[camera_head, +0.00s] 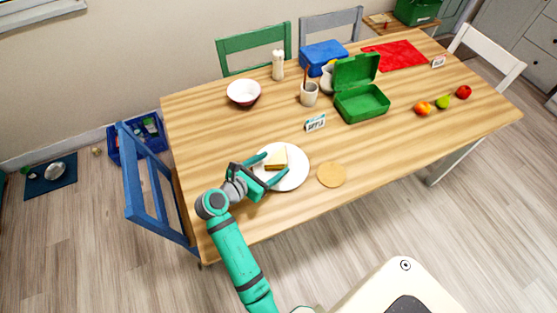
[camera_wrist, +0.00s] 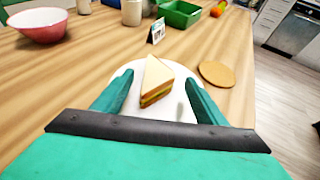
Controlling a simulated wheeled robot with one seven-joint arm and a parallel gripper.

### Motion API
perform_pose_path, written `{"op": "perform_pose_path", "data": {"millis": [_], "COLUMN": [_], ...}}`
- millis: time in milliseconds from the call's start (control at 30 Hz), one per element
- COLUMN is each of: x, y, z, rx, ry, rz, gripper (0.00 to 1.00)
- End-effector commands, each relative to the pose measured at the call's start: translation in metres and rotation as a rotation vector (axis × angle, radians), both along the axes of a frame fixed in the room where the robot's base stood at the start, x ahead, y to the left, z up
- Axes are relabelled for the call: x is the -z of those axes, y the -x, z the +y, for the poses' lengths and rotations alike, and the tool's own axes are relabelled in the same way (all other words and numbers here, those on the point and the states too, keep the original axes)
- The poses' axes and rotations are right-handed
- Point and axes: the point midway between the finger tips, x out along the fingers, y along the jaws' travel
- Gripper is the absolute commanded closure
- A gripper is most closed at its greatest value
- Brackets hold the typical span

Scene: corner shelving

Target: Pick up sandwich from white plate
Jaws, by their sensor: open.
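The sandwich (camera_head: 276,158) is a triangular half with pale bread and lies on the white plate (camera_head: 296,174), near the left edge of the table. In the wrist view the sandwich (camera_wrist: 156,81) shows a layered, coloured filling on its cut side, and the white plate (camera_wrist: 127,74) lies under it. My gripper (camera_head: 274,168) is over the plate. In the wrist view my gripper (camera_wrist: 157,92) has its two green fingers spread wide, one on each side of the sandwich, with gaps on both sides. Nothing is held.
A round tan coaster (camera_head: 331,175) lies right of the plate. A name card (camera_head: 315,123), an open green lunch box (camera_head: 362,104), a cup (camera_head: 309,95) and a bowl (camera_head: 243,92) stand farther back. A blue chair (camera_head: 150,185) is at the left edge.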

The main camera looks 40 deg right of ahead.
Motion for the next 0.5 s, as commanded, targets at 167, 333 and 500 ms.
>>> {"op": "perform_pose_path", "data": {"millis": [167, 333, 500], "x": [0.009, 0.012, 0.012], "y": [-0.003, -0.005, -0.005], "z": [-0.021, -0.027, -0.027], "rx": [0.002, -0.001, -0.001], "ry": [-0.001, 0.000, 0.000], "rz": [0.000, 0.000, -0.001], "gripper": [0.34, 0.34, 0.34]}}
